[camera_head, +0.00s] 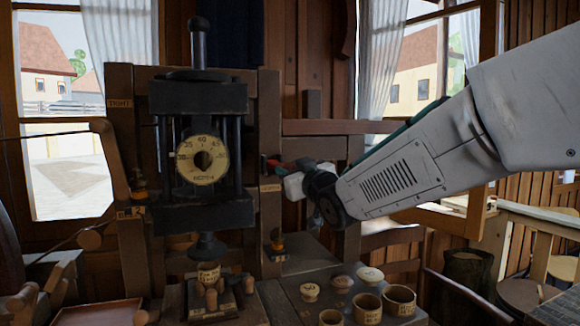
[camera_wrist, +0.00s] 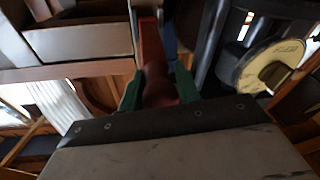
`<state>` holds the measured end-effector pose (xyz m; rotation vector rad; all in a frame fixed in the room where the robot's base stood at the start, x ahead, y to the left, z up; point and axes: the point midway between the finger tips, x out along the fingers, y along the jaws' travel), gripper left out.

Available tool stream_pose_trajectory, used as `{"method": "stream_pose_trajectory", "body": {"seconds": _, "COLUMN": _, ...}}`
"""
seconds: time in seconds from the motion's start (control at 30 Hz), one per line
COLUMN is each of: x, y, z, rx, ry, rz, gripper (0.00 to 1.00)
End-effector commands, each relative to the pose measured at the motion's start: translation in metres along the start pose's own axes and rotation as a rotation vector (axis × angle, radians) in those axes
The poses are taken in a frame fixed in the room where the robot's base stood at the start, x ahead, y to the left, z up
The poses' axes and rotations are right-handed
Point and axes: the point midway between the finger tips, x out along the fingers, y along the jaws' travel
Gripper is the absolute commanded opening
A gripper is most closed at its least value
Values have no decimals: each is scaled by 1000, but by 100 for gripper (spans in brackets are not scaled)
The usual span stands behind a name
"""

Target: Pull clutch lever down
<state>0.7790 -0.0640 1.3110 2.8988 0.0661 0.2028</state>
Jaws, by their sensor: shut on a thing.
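The clutch lever, a red-brown handle (camera_wrist: 152,48), runs up the middle of the wrist view. My gripper (camera_wrist: 160,92) is shut on its near end, with one green finger on each side. In the head view the lever's red part (camera_head: 271,162) shows beside the wooden post, right of the dial. My gripper (camera_head: 288,168) reaches it there from the right. Most of the lever and the fingertips are hidden in the head view by the wrist and the post.
A black press frame with a round cream dial (camera_head: 202,159) stands left of my gripper. Below, several small turned cups (camera_head: 399,299) and knobs (camera_head: 370,276) sit on the bench (camera_head: 290,290). A wooden rail (camera_head: 330,127) runs just above my gripper.

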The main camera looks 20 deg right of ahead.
Motion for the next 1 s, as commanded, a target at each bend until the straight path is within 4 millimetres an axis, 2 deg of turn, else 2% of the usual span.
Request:
{"method": "stream_pose_trajectory", "body": {"seconds": 0.27, "x": 0, "y": -1, "z": 0, "rx": 1, "ry": -1, "rz": -1, "gripper": 0}}
{"method": "stream_pose_trajectory", "body": {"seconds": 0.3, "x": 0, "y": -1, "z": 0, "rx": 1, "ry": -1, "rz": -1, "gripper": 35}}
{"method": "stream_pose_trajectory", "body": {"seconds": 0.37, "x": 0, "y": -1, "z": 0, "rx": 1, "ry": -1, "rz": -1, "gripper": 52}}
{"method": "stream_pose_trajectory", "body": {"seconds": 0.73, "x": -5, "y": 0, "z": -1, "rx": 0, "ry": 2, "rz": 0, "gripper": 53}}
{"method": "stream_pose_trajectory", "body": {"seconds": 1.0, "x": -48, "y": 0, "z": -1, "rx": -1, "ry": 2, "rz": 1, "gripper": 53}}
